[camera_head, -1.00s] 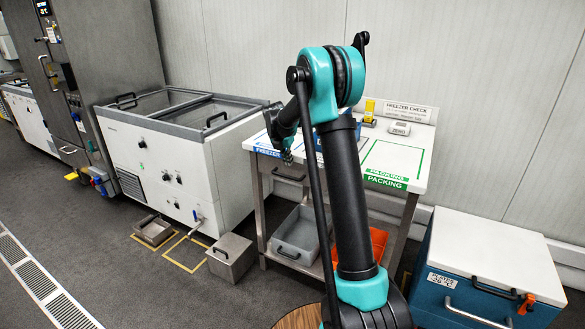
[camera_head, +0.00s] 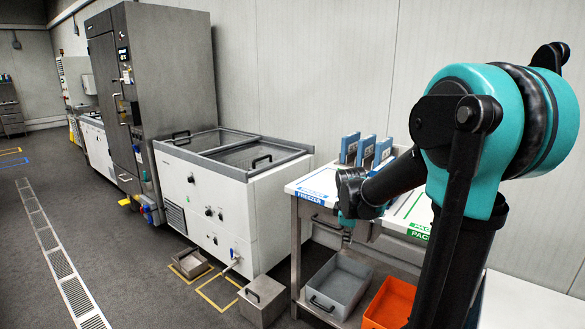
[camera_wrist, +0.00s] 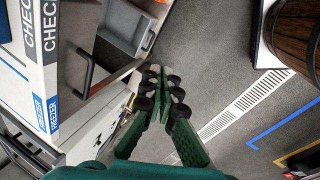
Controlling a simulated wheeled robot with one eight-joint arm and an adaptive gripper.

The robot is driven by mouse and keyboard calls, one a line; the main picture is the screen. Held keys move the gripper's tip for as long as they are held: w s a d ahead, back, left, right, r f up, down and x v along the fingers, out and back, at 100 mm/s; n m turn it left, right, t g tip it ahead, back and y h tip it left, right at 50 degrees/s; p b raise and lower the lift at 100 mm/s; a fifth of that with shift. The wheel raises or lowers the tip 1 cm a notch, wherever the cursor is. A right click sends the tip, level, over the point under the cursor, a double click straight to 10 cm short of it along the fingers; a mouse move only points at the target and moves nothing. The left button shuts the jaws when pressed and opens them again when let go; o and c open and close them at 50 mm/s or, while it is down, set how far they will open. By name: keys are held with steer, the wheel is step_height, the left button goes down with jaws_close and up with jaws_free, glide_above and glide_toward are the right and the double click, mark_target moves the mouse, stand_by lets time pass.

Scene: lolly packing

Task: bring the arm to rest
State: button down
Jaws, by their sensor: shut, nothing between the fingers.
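My arm stands at the right of the head view, with its big teal joint high and its forearm reaching left and down. My gripper (camera_head: 346,236) hangs at the forearm's end, in front of the edge of the white worktop (camera_head: 303,187), and is partly hidden there. In the wrist view my gripper (camera_wrist: 163,76) has its green fingers brought together at the tips, with nothing between them. It points down past the worktop's edge toward the floor.
Several blue boxes (camera_head: 366,151) stand at the worktop's back. Below are a grey bin (camera_head: 341,284) and an orange bin (camera_head: 391,302). A white chest freezer (camera_head: 214,212) stands left, with a steel box (camera_head: 262,298) before it. The floor left is clear.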

steer(key=s+f+m, duration=0.4)
steer(key=s+m, duration=0.2)
steer(key=s, duration=0.4)
steer(key=s+f+m+y, duration=0.1)
steer(key=s+f+m, duration=0.3)
steer(key=s+m, duration=0.3)
steer(key=s, duration=0.4)
steer(key=shift+s+d+t, duration=0.2)
steer(key=shift+d+t, duration=0.1)
steer(key=shift+d, duration=0.05)
steer(key=shift+f, duration=0.1)
